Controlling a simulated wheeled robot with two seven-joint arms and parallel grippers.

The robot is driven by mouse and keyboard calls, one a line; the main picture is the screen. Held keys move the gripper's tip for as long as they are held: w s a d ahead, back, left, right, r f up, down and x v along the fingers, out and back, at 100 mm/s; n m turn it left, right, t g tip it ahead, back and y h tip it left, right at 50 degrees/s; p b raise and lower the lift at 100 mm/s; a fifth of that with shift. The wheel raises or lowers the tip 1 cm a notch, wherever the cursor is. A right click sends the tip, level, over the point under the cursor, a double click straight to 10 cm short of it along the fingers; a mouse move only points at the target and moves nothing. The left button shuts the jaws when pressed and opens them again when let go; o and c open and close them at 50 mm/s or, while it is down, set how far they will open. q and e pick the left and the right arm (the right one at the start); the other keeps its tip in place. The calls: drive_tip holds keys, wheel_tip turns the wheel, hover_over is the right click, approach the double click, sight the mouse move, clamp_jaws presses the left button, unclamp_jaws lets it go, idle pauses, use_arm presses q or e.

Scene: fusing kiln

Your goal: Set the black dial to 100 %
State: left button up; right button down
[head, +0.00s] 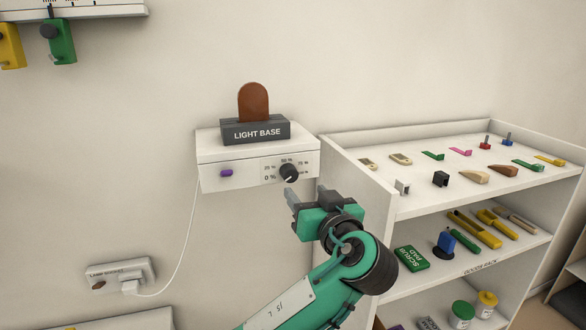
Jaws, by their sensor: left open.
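The black dial (288,173) is on the front of a white wall-mounted box (245,176), right of its middle. Small marks around the dial read 0 %, 25 %, 50 % and 75 %; I cannot make out a 100 % mark. The dial's pointer is too small to read. My left gripper (306,196), green with grey fingers, is just below and to the right of the dial. It is open and looks empty, apart from the dial. My right gripper is not in view.
A purple switch (226,173) is left of the dial. A dark LIGHT BASE block (256,131) with a brown rounded piece (253,101) stands on the box. A white shelf unit (356,180) full of small items is close on the right. A white cord hangs to a socket strip (120,274).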

sight(292, 176)
use_arm(q)
drive_tip(key=p+x, duration=0.3)
drive_tip(key=x, duration=0.4)
drive_tip(key=shift+w+a+r+p, duration=0.1)
drive_tip(key=shift+w+r+p, duration=0.1)
drive_tip(key=shift+p, duration=0.15)
drive_tip(key=shift+w+a+f, duration=0.2)
drive_tip(key=shift+w, duration=0.4)
drive_tip(key=c, duration=1)
